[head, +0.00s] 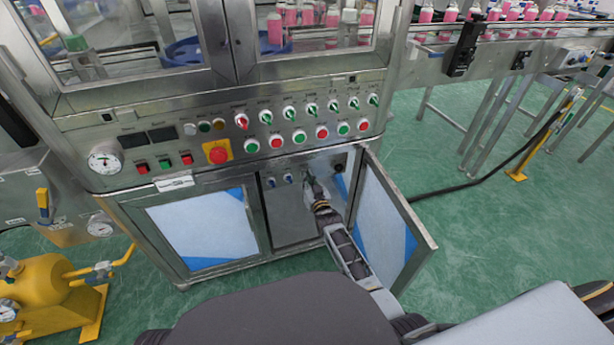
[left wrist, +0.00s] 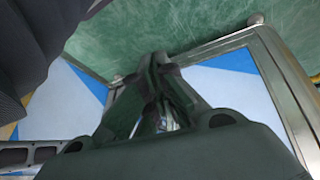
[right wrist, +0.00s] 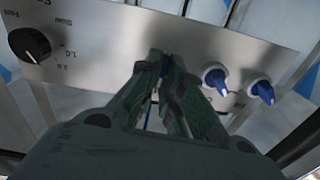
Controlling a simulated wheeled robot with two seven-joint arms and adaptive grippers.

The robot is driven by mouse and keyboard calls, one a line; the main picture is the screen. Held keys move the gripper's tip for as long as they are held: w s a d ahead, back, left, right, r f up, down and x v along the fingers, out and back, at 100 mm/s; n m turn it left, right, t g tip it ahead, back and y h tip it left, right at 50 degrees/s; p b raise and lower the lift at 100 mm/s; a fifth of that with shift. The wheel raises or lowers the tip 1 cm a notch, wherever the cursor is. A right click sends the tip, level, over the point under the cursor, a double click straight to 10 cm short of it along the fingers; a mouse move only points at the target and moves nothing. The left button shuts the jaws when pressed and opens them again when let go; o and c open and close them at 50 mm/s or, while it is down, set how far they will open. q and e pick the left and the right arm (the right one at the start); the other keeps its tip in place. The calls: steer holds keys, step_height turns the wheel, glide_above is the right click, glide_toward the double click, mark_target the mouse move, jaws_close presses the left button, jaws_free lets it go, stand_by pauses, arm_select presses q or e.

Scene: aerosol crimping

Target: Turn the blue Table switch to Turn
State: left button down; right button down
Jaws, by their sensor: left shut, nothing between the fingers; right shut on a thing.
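My right gripper (head: 308,182) reaches into the open lower cabinet of the machine, against a small metal control panel. In the right wrist view my right gripper (right wrist: 164,66) is shut on a blue switch, mostly hidden between the fingertips with only a sliver of blue showing. Two more blue switches with white pointers, one nearer (right wrist: 215,78) and one farther (right wrist: 262,91), sit to its right there. The label by the held switch is covered, so its pointer direction cannot be told. My left gripper (left wrist: 160,65) is shut and empty in the left wrist view; the head view does not show it.
A black speed dial (right wrist: 29,45) is on the same panel. The open cabinet door (head: 398,215) stands close to the right of my right arm. Above are a red emergency button (head: 218,153) and rows of green and red controls. Yellow equipment (head: 50,285) stands at the lower left.

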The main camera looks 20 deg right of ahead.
arm_select(q)
steer(key=shift+g+y, duration=0.4)
steer(key=shift+w+a+p+v, duration=0.15)
steer(key=shift+p+v, duration=0.25)
steer(key=shift+v, duration=0.75)
steer(key=shift+w+a+p+v, duration=0.15)
steer(key=shift+p+v, duration=0.25)
steer(key=shift+v, duration=0.75)
arm_select(e)
steer(key=shift+d+f+m, duration=0.1)
steer(key=shift+m, duration=1.9)
steer(key=shift+d+f+m, duration=0.1)
steer(key=shift+m, duration=1.9)
arm_select(q)
steer(key=shift+r, duration=0.1)
arm_select(e)
steer(key=c, duration=1.6)
jaws_free()
steer(key=shift+r, duration=0.1)
steer(key=shift+s, duration=0.15)
steer(key=s, duration=1.1)
steer(key=shift+s+d, duration=0.2)
steer(key=shift+s, duration=0.15)
